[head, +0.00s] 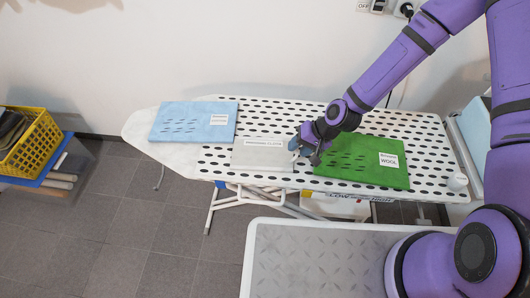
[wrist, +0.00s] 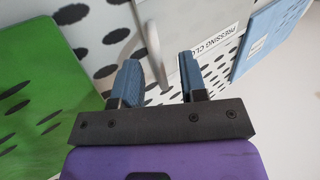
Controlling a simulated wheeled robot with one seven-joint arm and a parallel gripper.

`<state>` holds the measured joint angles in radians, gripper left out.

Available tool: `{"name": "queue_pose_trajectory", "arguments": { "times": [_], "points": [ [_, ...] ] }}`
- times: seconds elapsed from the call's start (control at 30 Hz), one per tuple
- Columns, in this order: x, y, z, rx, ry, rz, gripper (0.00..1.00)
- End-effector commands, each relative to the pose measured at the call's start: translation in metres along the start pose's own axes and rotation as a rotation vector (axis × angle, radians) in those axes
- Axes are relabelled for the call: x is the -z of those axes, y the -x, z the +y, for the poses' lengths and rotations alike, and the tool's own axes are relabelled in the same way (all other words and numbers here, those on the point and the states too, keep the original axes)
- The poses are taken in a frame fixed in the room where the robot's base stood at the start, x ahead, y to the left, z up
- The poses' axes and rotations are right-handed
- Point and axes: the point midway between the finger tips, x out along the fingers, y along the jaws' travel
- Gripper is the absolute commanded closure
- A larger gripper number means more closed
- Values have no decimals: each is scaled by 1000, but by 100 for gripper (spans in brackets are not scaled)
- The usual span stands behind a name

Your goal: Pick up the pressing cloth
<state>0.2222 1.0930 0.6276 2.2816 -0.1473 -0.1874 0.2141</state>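The pressing cloth (head: 262,158) is a flat pale grey rectangle with a white label (wrist: 216,43), lying on the ironing board between a blue cloth and a green one. My gripper (head: 301,152) is at its right end, low over the board. In the wrist view my gripper (wrist: 158,82) has two blue-grey fingers apart, with a clear gap. A thin pale upright strip (wrist: 153,45) shows between or just beyond the fingers, near the cloth's edge. I cannot tell whether either finger touches it.
The dotted ironing board (head: 429,138) carries the blue cloth (head: 190,120) at left and the green wool cloth (head: 345,165) at right. A small white cylinder (head: 457,182) stands at its right end. A grey ridged platform (head: 320,265) is in front. A yellow basket (head: 40,142) is far left.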

Motion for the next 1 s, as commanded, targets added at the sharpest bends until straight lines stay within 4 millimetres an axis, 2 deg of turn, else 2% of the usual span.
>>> {"name": "queue_pose_trajectory", "arguments": {
  "times": [0.1,0.33,0.5,1.0],
  "points": [
    [0,-13,0,0,0,0,61],
    [0,-14,0,0,0,1,61],
    [0,-14,0,0,0,1,100],
    [3,-11,-4,0,1,2,100]
  ]
}}
